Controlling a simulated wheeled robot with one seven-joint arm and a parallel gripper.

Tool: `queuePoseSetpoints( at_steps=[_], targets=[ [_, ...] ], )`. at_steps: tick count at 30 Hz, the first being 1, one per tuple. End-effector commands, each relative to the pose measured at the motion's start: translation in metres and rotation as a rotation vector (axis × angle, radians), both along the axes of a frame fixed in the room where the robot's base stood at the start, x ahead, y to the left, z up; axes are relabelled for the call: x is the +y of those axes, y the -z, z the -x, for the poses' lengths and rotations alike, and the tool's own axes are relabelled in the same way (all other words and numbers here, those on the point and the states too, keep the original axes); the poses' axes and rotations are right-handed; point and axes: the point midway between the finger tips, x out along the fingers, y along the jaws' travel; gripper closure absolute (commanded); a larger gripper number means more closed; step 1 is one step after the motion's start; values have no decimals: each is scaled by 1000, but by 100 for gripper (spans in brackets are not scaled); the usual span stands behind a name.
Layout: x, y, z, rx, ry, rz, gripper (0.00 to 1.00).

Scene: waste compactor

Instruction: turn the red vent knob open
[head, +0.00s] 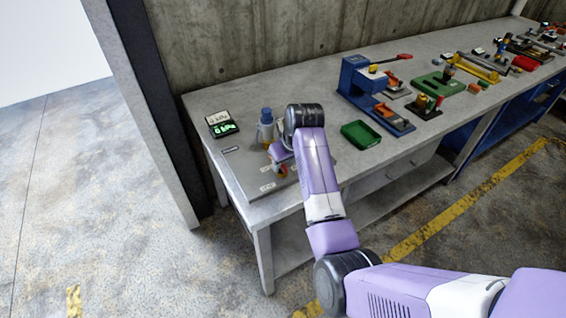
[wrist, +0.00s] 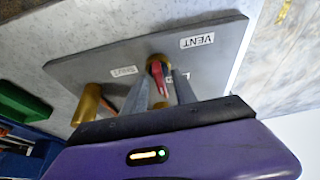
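The red vent knob (wrist: 159,76) sits on a brass fitting on the grey panel, close to the VENT label (wrist: 197,40). In the wrist view my gripper (wrist: 161,84) has its two grey fingers apart, one on each side of the red knob. The gripper looks open around it; I cannot tell whether either finger touches it. In the head view my gripper (head: 279,158) is low over the panel (head: 240,165), and my arm hides part of the panel there.
A brass post (wrist: 85,103) stands left of my fingers, near a second label (wrist: 123,72). A blue-capped bottle (head: 266,120) and a small green-lit display (head: 224,128) stand behind the panel. A green tray (head: 361,135) and a blue press (head: 365,85) are to the right.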

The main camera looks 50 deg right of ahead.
Motion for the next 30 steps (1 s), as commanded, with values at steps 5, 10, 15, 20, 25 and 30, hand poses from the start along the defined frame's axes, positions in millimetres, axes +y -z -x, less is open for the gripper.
queuePoseSetpoints(
  at_steps=[5, 10, 15, 20, 25, 30],
  targets=[
    [0, -9, 3, -3, 1, 1, 66],
    [3, -33, 13, -4, 1, 2, 66],
    [6, -57, 22, -4, 0, 2, 66],
    [7, -70, 27, -2, 0, 1, 66],
    [8, -72, 29, 0, 0, 0, 66],
    [8, -72, 29, 0, 0, 0, 66]
  ],
)
